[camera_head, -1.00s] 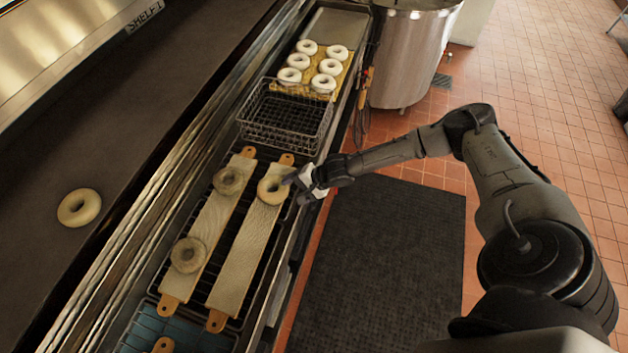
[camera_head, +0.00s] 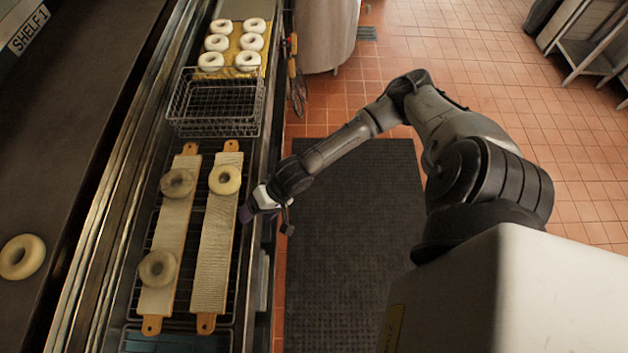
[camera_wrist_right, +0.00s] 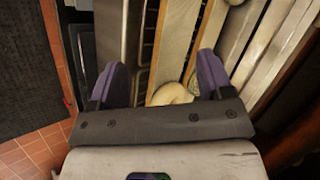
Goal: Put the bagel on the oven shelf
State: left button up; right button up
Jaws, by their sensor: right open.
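A pale bagel (camera_head: 224,179) lies near the far end of the right-hand board (camera_head: 214,255) in the head view. In the right wrist view the bagel (camera_wrist_right: 172,93) shows partly behind the gripper body. My right gripper (camera_head: 249,211) is open and empty, just to the right of that board and nearer than the bagel. Its two purple fingers (camera_wrist_right: 163,72) stand wide apart in the wrist view. The oven shelf (camera_head: 75,130) is the dark surface at left, and a pale bagel (camera_head: 22,256) lies on it. My left gripper is out of view.
Two darker bagels, a far one (camera_head: 177,182) and a near one (camera_head: 157,268), lie on the left-hand board (camera_head: 172,225). A wire basket (camera_head: 215,103) stands beyond the boards. Several white bagels lie on a tray (camera_head: 228,57) at the back. A whisk (camera_head: 298,90) hangs at the counter edge.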

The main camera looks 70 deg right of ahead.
jog(key=s+a+n, duration=0.6)
jog(key=a+n, duration=0.1)
jog(key=a, duration=0.4)
jog(key=s+d+r+n+g+h, duration=0.3)
jog(key=s+d+h, duration=0.35)
jog(key=s, duration=0.55)
pick_arm(q)
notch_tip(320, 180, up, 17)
jog(key=p, duration=1.7)
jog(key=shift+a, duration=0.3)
pick_arm(e)
notch_tip(320, 180, up, 15)
jog(key=shift+w+d+n, duration=0.15)
jog(key=shift+d+n, duration=0.15)
jog(key=shift+d, duration=0.15)
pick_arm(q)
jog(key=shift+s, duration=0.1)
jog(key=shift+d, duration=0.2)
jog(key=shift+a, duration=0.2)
pick_arm(e)
jog(key=shift+r, duration=0.1)
